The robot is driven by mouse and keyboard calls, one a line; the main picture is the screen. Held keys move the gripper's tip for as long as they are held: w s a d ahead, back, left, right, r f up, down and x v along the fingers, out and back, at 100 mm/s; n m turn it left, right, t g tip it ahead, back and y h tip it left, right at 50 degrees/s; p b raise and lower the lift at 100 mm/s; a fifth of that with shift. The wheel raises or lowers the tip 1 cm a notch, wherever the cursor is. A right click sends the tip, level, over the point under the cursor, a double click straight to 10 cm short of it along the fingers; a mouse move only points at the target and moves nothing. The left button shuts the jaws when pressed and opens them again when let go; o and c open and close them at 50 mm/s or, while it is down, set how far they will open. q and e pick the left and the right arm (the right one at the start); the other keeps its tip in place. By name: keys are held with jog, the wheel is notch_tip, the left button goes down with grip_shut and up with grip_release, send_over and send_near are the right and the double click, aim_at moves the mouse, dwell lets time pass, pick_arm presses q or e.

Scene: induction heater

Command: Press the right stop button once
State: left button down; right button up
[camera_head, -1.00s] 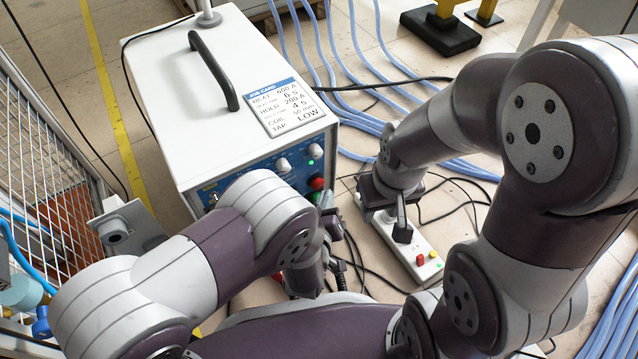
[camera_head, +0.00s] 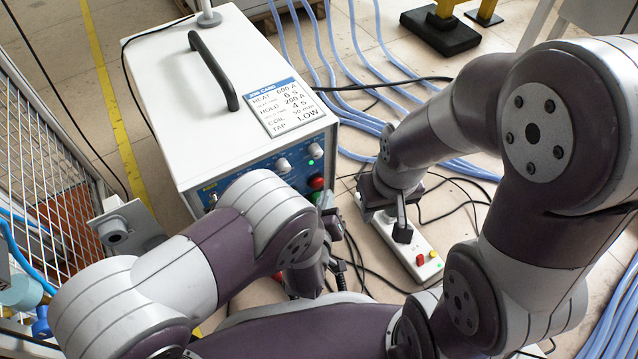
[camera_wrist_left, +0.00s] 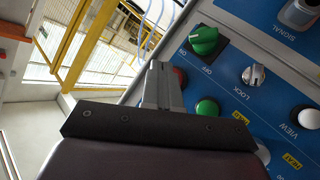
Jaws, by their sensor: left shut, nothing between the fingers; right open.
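The heater's blue front panel (camera_head: 290,165) has a round red button (camera_head: 316,183) at its right side. In the left wrist view this red button (camera_wrist_left: 180,77) is partly hidden behind my left gripper (camera_wrist_left: 158,72), whose fingers are shut and empty. The fingertips are close to the panel beside the button; I cannot tell whether they touch it. In the head view my left gripper (camera_head: 328,222) is mostly hidden by its arm. My right gripper (camera_head: 402,228) is open above a white control box (camera_head: 385,233), which has a small red button (camera_head: 420,260) too.
A green button (camera_wrist_left: 207,109), a green knob (camera_wrist_left: 203,40) and a silver lock switch (camera_wrist_left: 253,75) sit near the red button. The heater (camera_head: 215,110) has a black handle (camera_head: 214,70) on top. Blue hoses (camera_head: 340,80) and black cables lie on the floor. A mesh fence (camera_head: 45,170) stands left.

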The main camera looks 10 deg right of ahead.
pick_arm(q)
jog(key=shift+w, duration=0.1)
jog(key=shift+w+a, duration=0.15)
jog(key=shift+w, duration=0.15)
jog(key=shift+w+a, duration=0.1)
jog(key=shift+w, duration=0.3)
dwell(0.6)
jog(key=shift+s, duration=0.1)
jog(key=shift+s+d+p, duration=0.25)
jog(key=shift+s+p, duration=0.1)
jog(key=shift+s, duration=0.35)
